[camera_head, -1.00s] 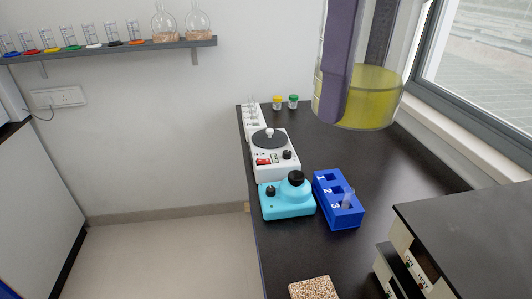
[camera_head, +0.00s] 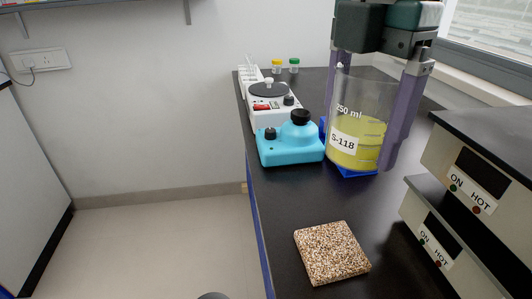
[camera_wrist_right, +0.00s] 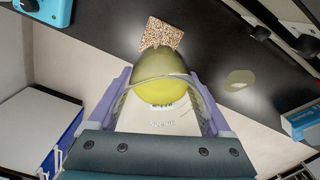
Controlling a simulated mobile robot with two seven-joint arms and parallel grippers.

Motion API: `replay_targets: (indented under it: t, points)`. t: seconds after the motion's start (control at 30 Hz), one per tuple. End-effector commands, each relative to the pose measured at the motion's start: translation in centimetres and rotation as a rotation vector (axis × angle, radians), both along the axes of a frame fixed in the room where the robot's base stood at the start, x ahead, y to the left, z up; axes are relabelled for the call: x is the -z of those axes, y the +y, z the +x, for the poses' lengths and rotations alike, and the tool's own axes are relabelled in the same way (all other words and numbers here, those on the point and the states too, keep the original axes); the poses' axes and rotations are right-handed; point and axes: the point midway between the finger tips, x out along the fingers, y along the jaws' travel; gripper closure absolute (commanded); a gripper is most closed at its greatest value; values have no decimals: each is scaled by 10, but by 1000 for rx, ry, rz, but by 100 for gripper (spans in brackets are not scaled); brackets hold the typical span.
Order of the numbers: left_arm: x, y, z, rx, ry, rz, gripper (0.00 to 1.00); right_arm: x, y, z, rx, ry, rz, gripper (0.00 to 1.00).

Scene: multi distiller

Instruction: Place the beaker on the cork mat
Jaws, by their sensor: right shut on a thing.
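The beaker (camera_head: 350,112) is clear glass with yellow liquid and a label reading S-118. My right gripper (camera_head: 372,152) is shut on it, with purple fingers on either side, and holds it upright in the air in the head view. The beaker hides most of a blue rack behind it. In the right wrist view the beaker (camera_wrist_right: 162,95) sits between the fingers of the gripper (camera_wrist_right: 165,105). The cork mat (camera_head: 332,252) is a speckled square lying bare on the black bench, nearer than the beaker; it also shows in the wrist view (camera_wrist_right: 160,35).
A cyan device (camera_head: 290,146) and a white stirrer with a round plate (camera_head: 270,106) stand along the bench's left side. Stacked hot plates (camera_head: 480,170) stand right of the mat. The bench (camera_head: 290,205) around the mat is clear.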

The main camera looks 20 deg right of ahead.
Motion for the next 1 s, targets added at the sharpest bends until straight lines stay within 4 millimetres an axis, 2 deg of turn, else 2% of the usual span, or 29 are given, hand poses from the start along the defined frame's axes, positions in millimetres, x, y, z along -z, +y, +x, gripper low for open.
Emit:
replay_targets:
  t: [0.03, 0.2, 0.4, 0.5, 0.67, 0.9, 1.0]
  points:
    - [5, 0, 0, 0, 0, 0, 50, 17, 0, -1, 1, 6, -1, 86]
    - [15, 0, 0, 1, 0, 0, 50, 66, 0, -2, 2, 5, -1, 86]
    - [24, 0, 0, 1, 0, 1, 50, 112, 0, -1, 3, 3, -1, 86]
    - [26, 0, 0, 2, 0, 2, 50, 125, 0, -1, 1, 1, -1, 86]
    - [28, 1, 0, 2, 0, 3, 50, 133, 0, 0, 2, 0, 0, 86]
    - [38, 1, 0, 2, -1, 4, 50, 168, 0, -1, 2, 2, 0, 86]
    - [38, 1, 0, 2, -1, 4, 50, 173, 0, 0, 2, -1, -1, 86]
